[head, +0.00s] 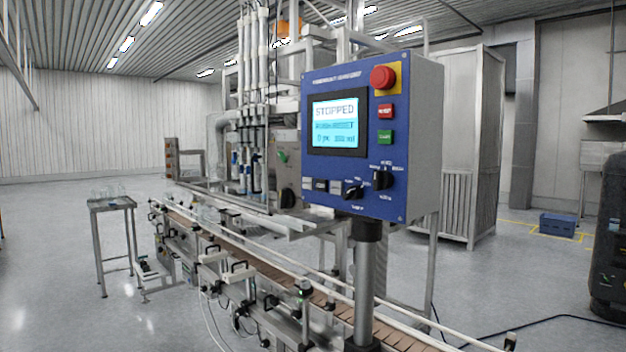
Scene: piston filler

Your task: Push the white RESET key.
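The blue control panel (350,140) faces me on a grey post. Its screen (337,123) reads STOPPED, with smaller lines below. Under the screen is a row of small keys: a pale one (308,184) at the left, a dark one (320,185) in the middle and another pale one (335,187) at the right. Their lettering is too small to read, so I cannot tell which is the white RESET key. Neither of my grippers is in view.
A red mushroom button (383,77), a red key (386,111) and a green key (386,137) line the panel's right side. Two black rotary knobs (382,179) (353,190) sit below. A conveyor (250,255) with rails runs beneath. The space before the panel looks clear.

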